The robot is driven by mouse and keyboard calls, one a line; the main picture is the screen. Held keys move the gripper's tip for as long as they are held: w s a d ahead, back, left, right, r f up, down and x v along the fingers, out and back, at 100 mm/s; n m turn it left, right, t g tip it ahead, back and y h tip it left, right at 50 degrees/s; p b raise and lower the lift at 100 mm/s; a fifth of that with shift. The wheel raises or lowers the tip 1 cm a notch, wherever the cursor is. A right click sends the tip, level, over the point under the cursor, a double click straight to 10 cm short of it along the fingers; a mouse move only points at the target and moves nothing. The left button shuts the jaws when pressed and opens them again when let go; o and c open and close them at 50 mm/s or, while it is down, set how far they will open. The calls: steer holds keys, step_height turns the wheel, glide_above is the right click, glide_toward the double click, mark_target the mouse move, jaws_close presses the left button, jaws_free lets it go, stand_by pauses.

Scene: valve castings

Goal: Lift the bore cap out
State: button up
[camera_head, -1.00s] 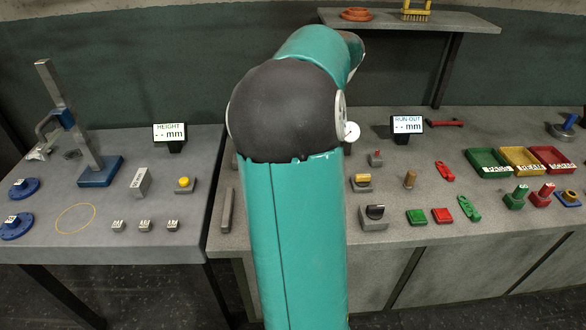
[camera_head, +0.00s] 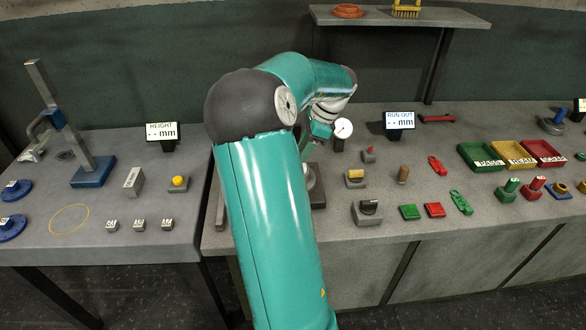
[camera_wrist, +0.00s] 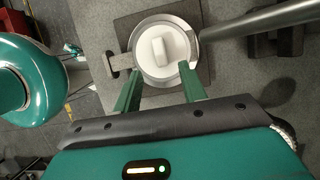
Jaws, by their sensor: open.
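The bore cap (camera_wrist: 146,48) is a pale round disc with a raised rounded bar across it, seen from above in the wrist view. It sits inside a bright metal ring (camera_wrist: 137,72) on a dark square plate (camera_wrist: 202,77). My gripper (camera_wrist: 160,67) is open, its two green fingers pointing at the cap's near edge, with nothing between them. I cannot tell how high the fingertips are above the cap. In the head view, my arm hides the cap and most of the plate (camera_head: 318,190).
A grey rod (camera_wrist: 265,20) reaches in close to the ring's right side in the wrist view. A dial gauge (camera_head: 343,128) stands near my wrist. A run-out display (camera_head: 399,121), small blocks and green, yellow and red trays (camera_head: 513,153) are to the right.

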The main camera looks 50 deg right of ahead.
steer(key=x, duration=0.4)
steer(key=shift+w+f, duration=0.2)
jaws_close()
steer(key=shift+r, duration=0.1)
steer(key=shift+r, duration=0.5)
step_height(320, 180, up, 2)
steer(key=shift+r, duration=0.15)
steer(key=s+a+r, duration=0.6)
steer(key=s+r, duration=0.3)
steer(key=s, duration=0.3)
steer(key=shift+s+a+r, duration=0.2)
steer(key=shift+s+r, duration=0.05)
steer(key=shift+s, duration=0.05)
